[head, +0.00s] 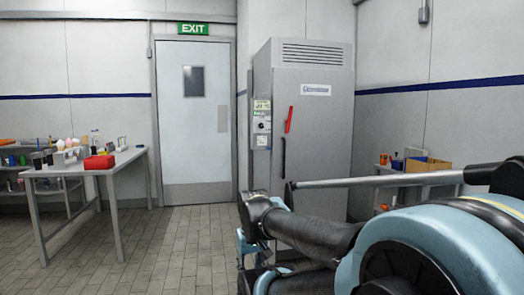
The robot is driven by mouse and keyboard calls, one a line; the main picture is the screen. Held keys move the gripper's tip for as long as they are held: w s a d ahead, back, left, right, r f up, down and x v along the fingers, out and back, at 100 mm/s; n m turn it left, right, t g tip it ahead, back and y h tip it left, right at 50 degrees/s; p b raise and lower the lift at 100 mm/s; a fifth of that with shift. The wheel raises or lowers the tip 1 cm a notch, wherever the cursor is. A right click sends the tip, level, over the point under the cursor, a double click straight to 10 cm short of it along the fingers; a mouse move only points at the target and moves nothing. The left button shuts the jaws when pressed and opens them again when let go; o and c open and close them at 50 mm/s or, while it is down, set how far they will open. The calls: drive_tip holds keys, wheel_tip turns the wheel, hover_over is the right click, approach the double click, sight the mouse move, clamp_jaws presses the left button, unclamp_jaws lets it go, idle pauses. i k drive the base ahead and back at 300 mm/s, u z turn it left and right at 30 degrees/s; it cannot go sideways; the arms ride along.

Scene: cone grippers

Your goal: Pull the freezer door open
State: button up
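The freezer (317,150) is a tall light-grey cabinet against the back wall in the head view. Its front door looks closed. A red handle (289,119) sits tilted on the upper left part of the door. A dark vertical pull (283,158) is below it, near the door's left edge. My black and light-blue arm fills the lower right and covers the freezer's lower part. I cannot make out my gripper's fingers, so where it is relative to the handles cannot be told.
A control panel (261,122) is on the freezer's left side. A low shelf (384,169) with boxes is at the right. The tiled floor (170,245) before the exit door (196,120) is clear.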

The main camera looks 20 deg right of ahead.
sight(317, 145)
drive_tip(key=z, duration=0.25)
drive_tip(key=i, duration=1)
drive_tip(key=z, duration=0.5)
